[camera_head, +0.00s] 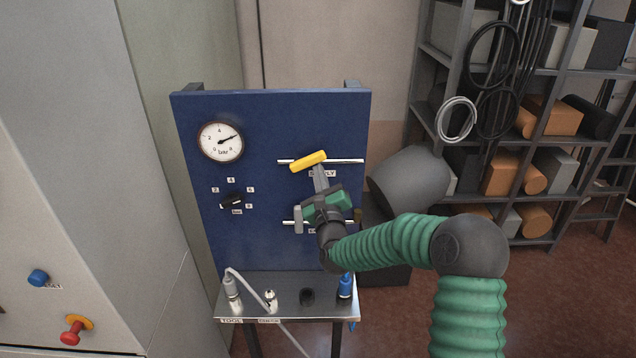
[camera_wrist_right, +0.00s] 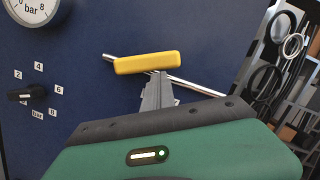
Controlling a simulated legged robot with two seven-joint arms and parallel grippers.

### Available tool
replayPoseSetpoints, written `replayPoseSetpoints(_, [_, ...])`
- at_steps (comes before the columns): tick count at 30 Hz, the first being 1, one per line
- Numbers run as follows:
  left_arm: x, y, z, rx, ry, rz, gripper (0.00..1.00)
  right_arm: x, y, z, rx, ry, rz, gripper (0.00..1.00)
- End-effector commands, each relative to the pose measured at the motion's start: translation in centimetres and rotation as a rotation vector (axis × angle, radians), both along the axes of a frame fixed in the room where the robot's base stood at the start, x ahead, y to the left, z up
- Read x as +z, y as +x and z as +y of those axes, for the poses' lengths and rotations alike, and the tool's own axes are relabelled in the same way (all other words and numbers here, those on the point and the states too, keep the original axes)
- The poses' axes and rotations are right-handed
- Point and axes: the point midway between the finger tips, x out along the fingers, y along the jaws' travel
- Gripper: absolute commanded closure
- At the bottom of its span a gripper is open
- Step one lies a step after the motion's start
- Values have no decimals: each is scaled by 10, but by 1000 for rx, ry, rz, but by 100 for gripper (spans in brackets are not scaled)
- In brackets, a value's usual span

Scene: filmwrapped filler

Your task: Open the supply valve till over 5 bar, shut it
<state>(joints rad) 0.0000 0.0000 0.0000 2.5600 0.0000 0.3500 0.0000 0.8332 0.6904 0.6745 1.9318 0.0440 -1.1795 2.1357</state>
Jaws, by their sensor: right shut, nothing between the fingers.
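The yellow lever of the supply valve (camera_head: 308,160) sits on the upper pipe of the blue panel, slightly tilted to the pipe. In the right wrist view the yellow lever (camera_wrist_right: 147,63) is just beyond the fingertips. My right gripper (camera_head: 317,170) is shut and empty, its tips close below the lever; I cannot tell whether they touch it. The fingers also show in the wrist view (camera_wrist_right: 158,80). The bar gauge (camera_head: 220,141) has its needle pointing right and slightly up, past the 4 mark. The supply label is partly hidden by my gripper. My left gripper is out of view.
A black selector knob (camera_head: 232,202) is below the gauge. A lower pipe (camera_head: 290,222) is partly behind my gripper. A metal shelf (camera_head: 230,309) below holds fittings and a hose. A grey cabinet stands left, storage racks (camera_head: 470,145) right.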

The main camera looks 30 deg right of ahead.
Motion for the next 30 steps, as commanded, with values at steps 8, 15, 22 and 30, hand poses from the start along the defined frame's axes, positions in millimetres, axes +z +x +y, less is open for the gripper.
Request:
replayPoseSetpoints(8, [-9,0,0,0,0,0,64,18,1,2,-2,-227,128,100])
replayPoseSetpoints(15, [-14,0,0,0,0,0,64,31,3,6,0,-421,247,100])
replayPoseSetpoints(22, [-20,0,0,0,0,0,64,42,7,12,1,-603,358,100])
replayPoseSetpoints(30, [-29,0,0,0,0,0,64,49,11,20,3,-773,465,100])
